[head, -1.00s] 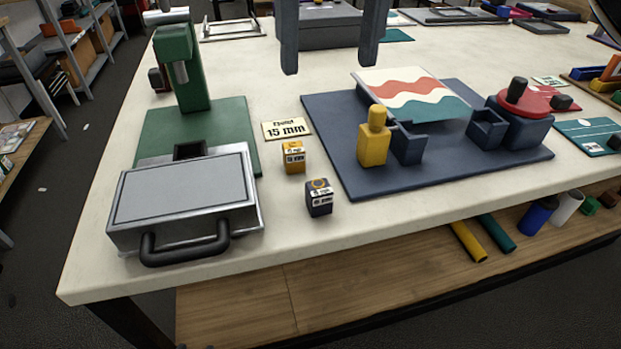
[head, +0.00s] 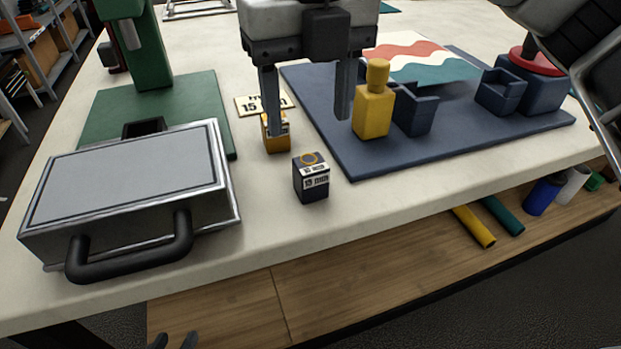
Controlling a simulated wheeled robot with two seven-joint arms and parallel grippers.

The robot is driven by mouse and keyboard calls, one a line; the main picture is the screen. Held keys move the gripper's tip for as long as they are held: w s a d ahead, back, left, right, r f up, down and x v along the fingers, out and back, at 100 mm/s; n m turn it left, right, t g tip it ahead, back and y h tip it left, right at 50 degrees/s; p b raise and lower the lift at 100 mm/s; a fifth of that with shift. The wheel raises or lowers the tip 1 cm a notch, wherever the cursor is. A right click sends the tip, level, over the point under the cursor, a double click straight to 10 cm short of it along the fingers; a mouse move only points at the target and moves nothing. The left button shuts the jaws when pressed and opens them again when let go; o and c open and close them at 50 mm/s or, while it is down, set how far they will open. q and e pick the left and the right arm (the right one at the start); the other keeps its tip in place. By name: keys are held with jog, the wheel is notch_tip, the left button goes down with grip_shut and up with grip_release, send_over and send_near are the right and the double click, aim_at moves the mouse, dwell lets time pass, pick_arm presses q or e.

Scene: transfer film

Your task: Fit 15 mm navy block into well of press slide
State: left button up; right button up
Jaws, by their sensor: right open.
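The navy block (head: 311,180) stands upright on the bench, with a "15 mm" label and a ring mark on top. The green press (head: 150,55) is at the left; in front of it is a grey slab with a black handle (head: 130,185), which looks like its slide. A dark socket (head: 143,128) shows behind the slab, its inside hidden; I cannot tell if it is the well. My right gripper (head: 308,110) is open and empty, pointing down above and behind the navy block.
An orange block (head: 278,142) stands behind the navy block, partly hidden by a right finger. A "15 mm" card (head: 262,104) lies behind it. A blue mat (head: 350,165) holds a yellow peg block (head: 373,108). Bare bench surrounds the navy block's front.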

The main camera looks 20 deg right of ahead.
aim_at(311, 163)
jog(key=shift+s+f, duration=0.15)
jog(key=shift+f, duration=1.6)
jog(key=shift+s+f, duration=0.1)
jog(key=shift+f, duration=1.6)
jog(key=shift+r, duration=0.1)
jog(key=c, duration=1.3)
